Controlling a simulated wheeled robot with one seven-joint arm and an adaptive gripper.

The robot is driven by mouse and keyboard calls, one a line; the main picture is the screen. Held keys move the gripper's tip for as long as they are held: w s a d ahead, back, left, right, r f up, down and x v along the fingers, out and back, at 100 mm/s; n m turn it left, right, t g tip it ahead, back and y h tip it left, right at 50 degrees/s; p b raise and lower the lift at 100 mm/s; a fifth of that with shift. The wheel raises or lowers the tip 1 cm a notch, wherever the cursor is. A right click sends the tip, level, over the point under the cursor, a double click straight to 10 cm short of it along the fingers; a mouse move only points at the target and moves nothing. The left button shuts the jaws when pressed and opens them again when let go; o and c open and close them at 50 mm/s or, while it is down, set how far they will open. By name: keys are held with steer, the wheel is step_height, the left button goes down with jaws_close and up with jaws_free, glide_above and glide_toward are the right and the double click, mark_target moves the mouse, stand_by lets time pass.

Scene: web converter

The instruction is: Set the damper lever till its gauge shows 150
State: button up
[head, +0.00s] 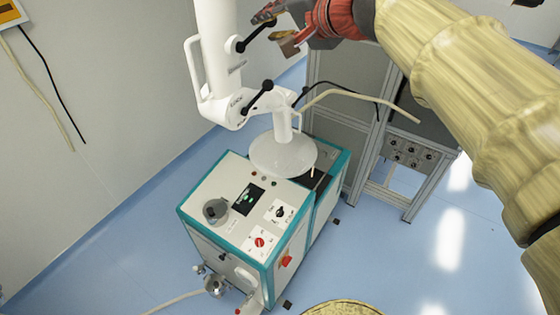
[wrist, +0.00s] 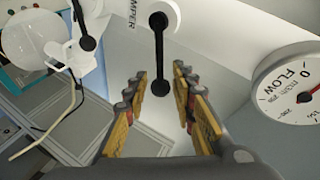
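The damper lever (wrist: 159,52) is a black rod with a ball end on a white pipe, beside partly cut-off lettering ending "MPER". In the wrist view its ball end lies between my gripper's two fingers (wrist: 160,92), which are apart, with gaps on both sides. In the head view my gripper (head: 274,28) is at the outer end of the upper black lever (head: 254,38). The round white FLOW gauge (wrist: 288,88) is at the right of the wrist view, cut off by the edge. Its red needle points right, and its exact reading cannot be told.
A second black lever (head: 257,98) sits lower on the white pipe (head: 216,60); it also shows in the wrist view (wrist: 84,30). Below stands a white and teal machine (head: 225,190) with a dial and knobs. A grey frame cabinet (head: 340,90) is behind.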

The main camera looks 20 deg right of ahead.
mark_target(263, 27)
steer(key=shift+w+a+f, duration=0.25)
steer(key=shift+w+a, duration=0.05)
steer(key=shift+w, duration=0.15)
steer(key=x, duration=0.3)
steer(key=shift+w+f, duration=0.1)
steer(key=shift+w, duration=0.05)
steer(key=shift+d+r, duration=0.25)
steer(key=b+v, duration=0.2)
steer(key=v, duration=0.5)
steer(key=s+a+f+n+g+b, duration=0.1)
steer(key=s+f+b, duration=0.3)
steer(key=f, duration=0.6)
steer(key=s+a+f+n+g+b, duration=0.2)
steer(key=s+f+n+b, duration=0.1)
steer(key=f, duration=0.8)
steer(key=s+a+f+n+g+b, duration=0.1)
steer(key=s+f+b, duration=0.4)
steer(key=f, duration=0.6)
steer(key=shift+a+n+g+h+b, duration=0.25)
steer(key=shift+n+g+h+b, duration=0.15)
steer(key=shift+b, duration=0.5)
steer(key=shift+s, duration=0.15)
